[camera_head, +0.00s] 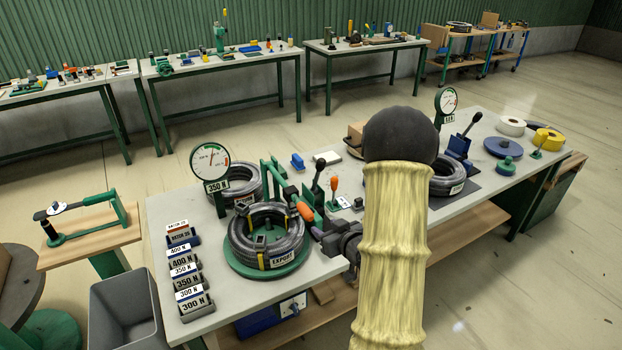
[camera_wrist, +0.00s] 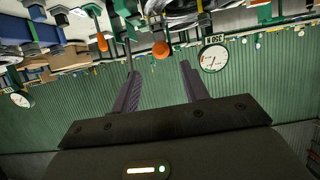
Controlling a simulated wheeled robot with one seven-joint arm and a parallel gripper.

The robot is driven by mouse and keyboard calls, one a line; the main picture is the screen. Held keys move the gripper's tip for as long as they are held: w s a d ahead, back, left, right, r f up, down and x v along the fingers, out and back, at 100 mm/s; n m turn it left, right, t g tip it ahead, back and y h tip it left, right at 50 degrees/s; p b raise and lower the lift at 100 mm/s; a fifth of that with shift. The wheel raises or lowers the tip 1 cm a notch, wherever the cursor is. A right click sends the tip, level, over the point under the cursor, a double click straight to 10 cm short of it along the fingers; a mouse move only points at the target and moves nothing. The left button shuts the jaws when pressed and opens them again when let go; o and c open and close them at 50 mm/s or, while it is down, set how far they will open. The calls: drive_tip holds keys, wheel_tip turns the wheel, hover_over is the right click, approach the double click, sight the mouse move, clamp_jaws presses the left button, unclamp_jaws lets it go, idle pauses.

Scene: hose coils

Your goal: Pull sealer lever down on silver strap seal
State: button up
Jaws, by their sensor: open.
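A black hose coil (camera_head: 239,235) with an EXPORT tag (camera_head: 282,260) and yellow-black bands lies on a green round turntable (camera_head: 268,270). An orange lever grip (camera_head: 305,211) sticks out beside a green stand (camera_head: 276,178) at the coil's right side. I take it as the sealer lever; the silver seal is too small to make out. My gripper (camera_head: 318,232) is just below and right of this grip. In the wrist view, which is upside down, my gripper (camera_wrist: 158,70) is open and empty, with an orange round end (camera_wrist: 161,48) beyond and between the fingertips; contact does not show.
A dial gauge (camera_head: 210,162) stands behind the coil. A black-knobbed lever (camera_head: 319,170) and another orange-handled lever (camera_head: 334,187) stand close right. Tag holders (camera_head: 187,270) line the left edge. A second coil (camera_head: 446,176) sits farther right, partly behind my arm.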

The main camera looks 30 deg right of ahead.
sight(311, 219)
drive_tip(key=shift+b+x, duration=0.4)
drive_tip(key=shift+x, duration=3.85)
drive_tip(key=shift+w+a+f, duration=0.1)
drive_tip(key=shift+w, duration=0.1)
drive_tip(key=shift+c, duration=0.3)
